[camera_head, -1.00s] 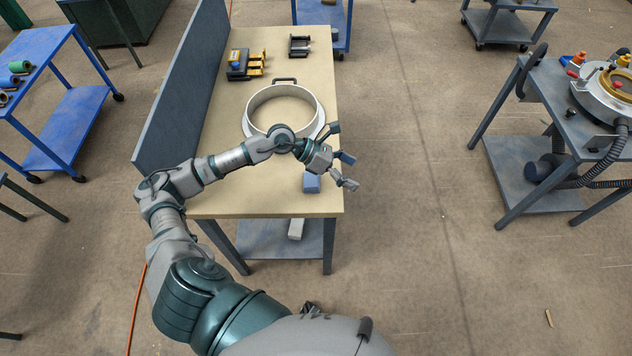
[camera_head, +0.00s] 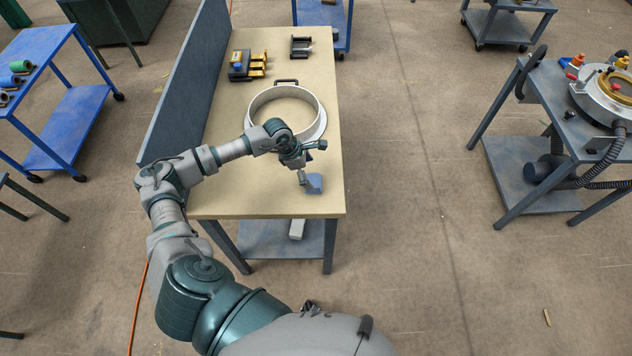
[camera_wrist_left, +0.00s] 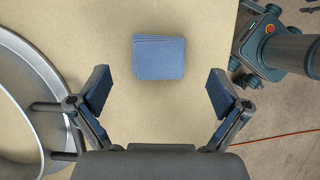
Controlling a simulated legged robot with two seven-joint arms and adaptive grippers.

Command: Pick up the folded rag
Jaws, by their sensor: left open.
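The folded rag (camera_head: 314,184) is a small blue stack of cloth lying on the tan tabletop near its right front corner. In the left wrist view the folded rag (camera_wrist_left: 159,57) lies flat, beyond and roughly centred between my open fingers. My left gripper (camera_head: 311,163) hangs above the table beside the rag, its fingers covering part of it in the head view. In the left wrist view my left gripper (camera_wrist_left: 159,93) is wide open and empty, with a blue-padded finger on each side. My right gripper is not in view.
A silver ring (camera_head: 312,131) stands on the table (camera_head: 228,205) behind my gripper. Yellow-and-black parts (camera_head: 247,64) and a black bracket (camera_head: 300,46) lie farther back. A grey panel (camera_head: 188,80) walls the table's left side. The table's front stretch is clear.

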